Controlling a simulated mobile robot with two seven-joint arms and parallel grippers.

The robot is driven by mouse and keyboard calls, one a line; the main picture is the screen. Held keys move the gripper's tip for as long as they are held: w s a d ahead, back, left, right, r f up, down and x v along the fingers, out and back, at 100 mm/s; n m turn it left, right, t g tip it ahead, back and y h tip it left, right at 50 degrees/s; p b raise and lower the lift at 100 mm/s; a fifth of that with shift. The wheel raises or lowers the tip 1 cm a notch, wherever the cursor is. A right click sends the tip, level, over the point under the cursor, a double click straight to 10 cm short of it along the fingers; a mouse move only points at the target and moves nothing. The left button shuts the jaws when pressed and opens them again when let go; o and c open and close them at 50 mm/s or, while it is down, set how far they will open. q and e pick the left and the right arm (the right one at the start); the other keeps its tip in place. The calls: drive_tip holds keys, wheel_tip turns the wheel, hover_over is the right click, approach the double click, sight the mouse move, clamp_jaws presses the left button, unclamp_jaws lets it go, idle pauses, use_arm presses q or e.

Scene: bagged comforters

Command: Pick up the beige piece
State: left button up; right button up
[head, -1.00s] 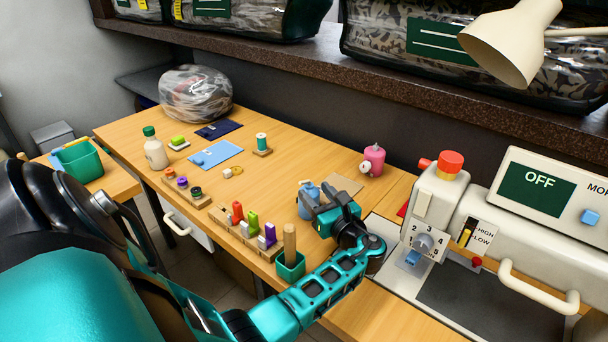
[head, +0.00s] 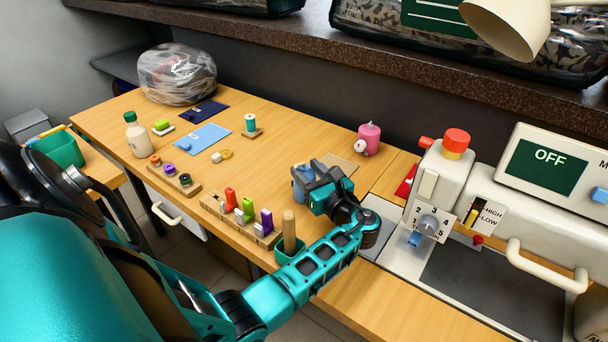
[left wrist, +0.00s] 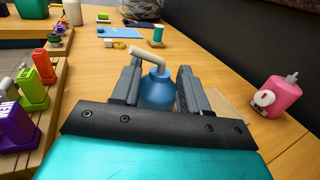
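The beige piece (head: 341,166) is a flat tan square on the table, partly hidden behind my left gripper. In the left wrist view a strip of the beige piece (left wrist: 237,106) shows to the right of the right finger. My left gripper (head: 318,178) is low over the table in front of it. Its fingers (left wrist: 160,80) are apart, one on each side of a blue bottle (left wrist: 158,88) with a cream bent spout. I cannot tell whether the fingers touch the bottle. The bottle (head: 302,180) stands upright. My right gripper is not in view.
A pink bottle (head: 369,138) stands behind the beige piece. A wooden rack (head: 238,221) with coloured pieces and a green cup (head: 288,252) are near the front edge. A grey-white machine (head: 437,190) is on the right. Blue (head: 203,138) and navy squares lie farther left.

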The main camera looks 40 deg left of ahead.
use_arm(q)
clamp_jaws()
idle(0.5)
